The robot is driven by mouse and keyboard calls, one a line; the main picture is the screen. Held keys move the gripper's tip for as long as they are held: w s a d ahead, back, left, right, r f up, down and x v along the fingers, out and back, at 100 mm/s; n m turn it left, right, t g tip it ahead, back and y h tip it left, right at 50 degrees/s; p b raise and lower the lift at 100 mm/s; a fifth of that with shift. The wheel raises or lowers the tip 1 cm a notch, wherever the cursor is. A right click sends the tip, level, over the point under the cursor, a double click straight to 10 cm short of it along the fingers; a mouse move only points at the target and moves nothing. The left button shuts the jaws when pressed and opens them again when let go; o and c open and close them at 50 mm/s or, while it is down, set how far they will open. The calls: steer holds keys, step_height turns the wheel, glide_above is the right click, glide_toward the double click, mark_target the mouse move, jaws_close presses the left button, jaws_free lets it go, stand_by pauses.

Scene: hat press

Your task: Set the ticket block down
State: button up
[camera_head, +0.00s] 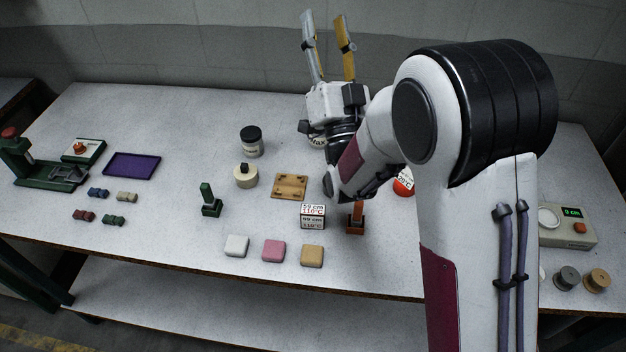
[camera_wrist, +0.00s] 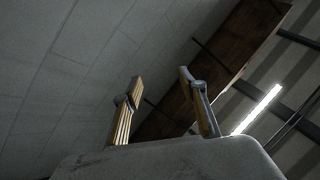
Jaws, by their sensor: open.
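The ticket block (camera_head: 313,216) is a small block with printed faces reading "59 cm" and "110°C". It sits on the white table near the middle front, in the head view. My gripper (camera_head: 325,22) is raised high above the back of the table, with its fingers pointing up and apart. It is open and empty, well away from the block. In the wrist view, the two fingers (camera_wrist: 163,85) stand apart with nothing between them, against the wall and ceiling.
A wooden plate (camera_head: 290,186) lies just behind the block, and an orange stamp-like post (camera_head: 356,217) stands right of it. A green post (camera_head: 210,200) is to the left. White, pink (camera_head: 273,251) and tan pads lie in front. A purple tray (camera_head: 132,165) is at left.

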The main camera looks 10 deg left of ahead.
steer(key=w+a+f+n+g+y, duration=0.1)
steer(key=a+f+n+g+y, duration=0.3)
steer(key=f+n+g+y, duration=0.4)
steer(key=n+g, duration=0.9)
steer(key=g, duration=0.4)
glide_above(357, 205)
steer(key=w+a, duration=0.7)
steer(key=a, duration=0.2)
step_height(357, 205, down, 16)
steer(key=s+d+f+g+h, duration=0.1)
steer(key=s+d+f, duration=0.1)
steer(key=f, duration=0.1)
steer(key=s+d+f+n+g+h, duration=0.1)
steer(key=d+f, duration=0.2)
steer(key=s+d+f+n+g+h, duration=0.1)
steer(key=s+d+f, duration=0.1)
steer(key=d+f, duration=0.1)
steer(key=shift+s+d+g, duration=0.25)
steer(key=shift+s+g, duration=0.05)
steer(key=shift+s, duration=0.05)
steer(key=shift+s+d+f+n, duration=0.15)
steer(key=shift+d+f+n, duration=0.15)
steer(key=shift+n, duration=0.1)
steer(key=shift+x, duration=1.3)
